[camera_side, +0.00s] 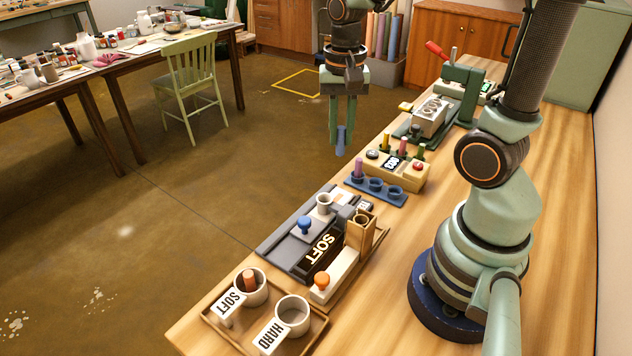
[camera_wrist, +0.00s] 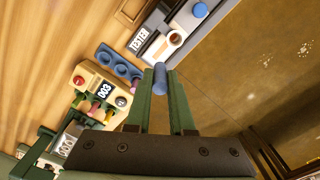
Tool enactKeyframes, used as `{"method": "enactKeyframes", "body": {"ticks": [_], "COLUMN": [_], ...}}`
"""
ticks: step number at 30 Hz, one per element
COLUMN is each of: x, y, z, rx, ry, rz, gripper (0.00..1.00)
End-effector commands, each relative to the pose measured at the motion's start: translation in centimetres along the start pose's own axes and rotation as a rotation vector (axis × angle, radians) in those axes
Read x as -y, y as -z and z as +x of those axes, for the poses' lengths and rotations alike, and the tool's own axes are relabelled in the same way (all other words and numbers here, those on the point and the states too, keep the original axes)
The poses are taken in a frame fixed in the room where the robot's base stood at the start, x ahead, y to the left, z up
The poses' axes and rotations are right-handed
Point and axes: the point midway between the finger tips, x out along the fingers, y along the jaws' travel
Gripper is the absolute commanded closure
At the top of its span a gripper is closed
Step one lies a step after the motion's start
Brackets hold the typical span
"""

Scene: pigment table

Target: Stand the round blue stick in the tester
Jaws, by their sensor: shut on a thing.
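My gripper (camera_side: 342,125) is shut on the round blue stick (camera_side: 341,142), which hangs upright below the fingers in the side view. In the wrist view the blue stick (camera_wrist: 160,80) sits between the two green fingertips. The tester (camera_side: 290,248) is a grey unit with a dark SOFT display, a blue knob (camera_side: 305,225) and a pale round socket (camera_side: 324,204). The stick is held in the air, apart from the tester. In the wrist view the tester's label (camera_wrist: 139,40) reads TESTER, and the socket (camera_wrist: 175,39) shows beyond the stick's tip.
A blue rack (camera_side: 377,193) holds a purple stick in one hole. Behind it is a wooden box (camera_side: 408,178) marked 003 with more sticks. A tray at the front carries a SOFT cup (camera_side: 249,288) with a brown stick inside and a HARD cup (camera_side: 292,315) that looks empty.

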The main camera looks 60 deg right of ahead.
Motion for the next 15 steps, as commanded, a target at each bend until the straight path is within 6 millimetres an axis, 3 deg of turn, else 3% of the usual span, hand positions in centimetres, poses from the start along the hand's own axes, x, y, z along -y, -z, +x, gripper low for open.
{"method": "enactKeyframes", "body": {"ticks": [6,15], "x": [2.6,2.9], "y": [-2.1,-2.4], "z": [1.3,2.5], "rx": [0.001,0.001], "ry": [-0.001,-0.001], "rz": [-0.15,-0.17], "gripper": [1.0,1.0]}}
